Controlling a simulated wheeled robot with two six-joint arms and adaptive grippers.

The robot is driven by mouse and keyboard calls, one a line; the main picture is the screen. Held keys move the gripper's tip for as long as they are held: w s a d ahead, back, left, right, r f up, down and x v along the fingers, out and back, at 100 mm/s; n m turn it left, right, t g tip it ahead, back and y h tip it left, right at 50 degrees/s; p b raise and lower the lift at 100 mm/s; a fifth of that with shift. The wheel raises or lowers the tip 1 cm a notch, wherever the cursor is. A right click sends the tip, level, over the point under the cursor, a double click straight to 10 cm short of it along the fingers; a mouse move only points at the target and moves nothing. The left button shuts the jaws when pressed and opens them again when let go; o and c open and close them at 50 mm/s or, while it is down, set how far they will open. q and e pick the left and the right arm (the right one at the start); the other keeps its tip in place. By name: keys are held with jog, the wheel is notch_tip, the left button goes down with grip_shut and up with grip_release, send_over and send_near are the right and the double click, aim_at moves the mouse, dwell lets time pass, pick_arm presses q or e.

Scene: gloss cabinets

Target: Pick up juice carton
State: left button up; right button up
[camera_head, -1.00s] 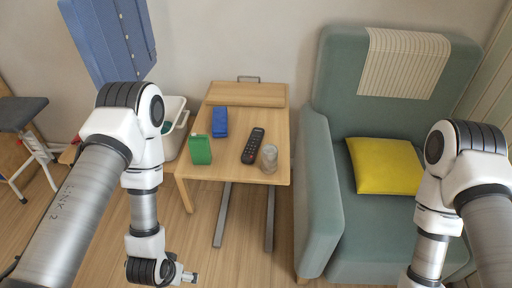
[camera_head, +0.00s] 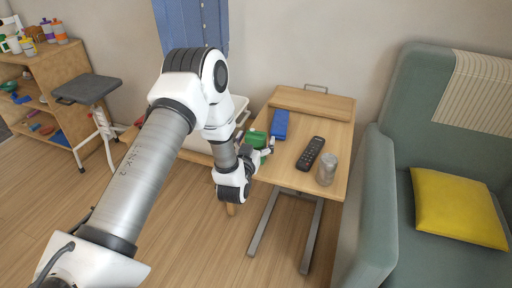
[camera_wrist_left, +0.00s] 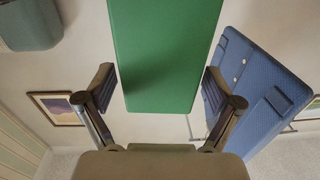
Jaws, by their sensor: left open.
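The green box, which I take for the juice carton (camera_head: 256,138), stands at the left front part of the small wooden table (camera_head: 300,177). My left gripper (camera_head: 263,148) is at the carton, with its fingers on either side, and partly hides it. In the left wrist view the green carton (camera_wrist_left: 165,50) reaches down between the two open fingers (camera_wrist_left: 159,88), with gaps visible at both sides. The fingers do not appear closed on it. My right gripper is out of view.
A blue box (camera_head: 280,124) lies just behind the carton. A black remote (camera_head: 310,153) and a glass jar (camera_head: 327,170) are farther right on the table. A teal armchair (camera_head: 376,165) stands right of the table. A grey-topped stool (camera_head: 88,89) stands left.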

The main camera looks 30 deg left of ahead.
aim_at(256, 134)
pick_arm(q)
jog(key=c, duration=0.9)
jog(key=shift+c, duration=0.2)
jog(key=shift+r, duration=0.55)
notch_tip(256, 134, up, 2)
jog(key=shift+r, duration=0.1)
jog(key=s+d+r+b, duration=0.1)
jog(key=s+d, duration=0.9)
jog(key=d, duration=0.2)
jog(key=shift+d+r, duration=0.35)
